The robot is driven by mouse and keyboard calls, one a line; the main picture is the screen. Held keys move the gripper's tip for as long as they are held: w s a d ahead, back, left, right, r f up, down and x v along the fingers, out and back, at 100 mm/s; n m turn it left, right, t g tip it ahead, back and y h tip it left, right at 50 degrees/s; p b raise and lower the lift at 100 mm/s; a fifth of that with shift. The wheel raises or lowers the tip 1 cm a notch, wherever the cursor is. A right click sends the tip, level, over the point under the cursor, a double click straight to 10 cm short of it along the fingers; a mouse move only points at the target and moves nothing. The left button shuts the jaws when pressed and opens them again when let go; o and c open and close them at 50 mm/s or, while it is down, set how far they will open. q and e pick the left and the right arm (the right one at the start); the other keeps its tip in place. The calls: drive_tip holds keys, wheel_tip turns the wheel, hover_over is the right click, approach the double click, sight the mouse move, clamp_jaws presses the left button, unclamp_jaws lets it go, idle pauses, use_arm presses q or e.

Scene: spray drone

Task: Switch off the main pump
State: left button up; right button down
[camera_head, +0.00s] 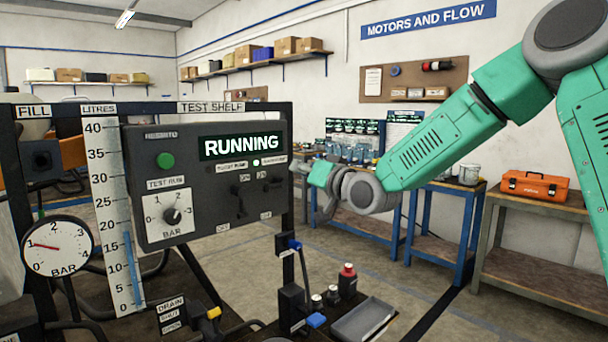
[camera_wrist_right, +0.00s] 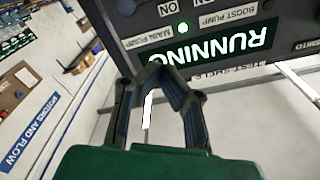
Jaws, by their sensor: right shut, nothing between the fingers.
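The dark control panel (camera_head: 205,180) reads RUNNING on its display (camera_head: 241,147); the display shows upside down in the wrist view (camera_wrist_right: 222,47). Two small dark switches sit below, with ON above and OFF beneath: the left one (camera_head: 239,205) under the boost pump label, the right one (camera_head: 265,190) under the main pump label (camera_wrist_right: 152,36). A light (camera_wrist_right: 183,28) between the labels glows green. The lever positions are too small to tell. My right gripper (camera_head: 301,168) is shut and empty at the panel's right edge; contact cannot be told. My left gripper is out of view.
A gauge (camera_head: 57,246) and a litre scale (camera_head: 115,210) stand left of the panel. A blue-handled valve (camera_head: 290,243), a red-topped button (camera_head: 348,270) and a grey tray (camera_head: 363,320) lie below right. Workbenches with an orange toolbox (camera_head: 535,186) stand behind.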

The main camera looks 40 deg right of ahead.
drive_tip(key=w, duration=0.2)
drive_tip(key=w+a+f, duration=0.1)
drive_tip(key=w, duration=0.1)
drive_tip(key=w+f, duration=0.1)
drive_tip(key=w, duration=0.1)
drive_tip(key=shift+w+a, duration=0.1)
drive_tip(key=shift+a, duration=0.3)
drive_tip(key=shift+w+a+f, duration=0.15)
drive_tip(key=shift+w+f, duration=0.05)
drive_tip(key=shift+f, duration=0.35)
drive_tip(key=shift+a, duration=0.15)
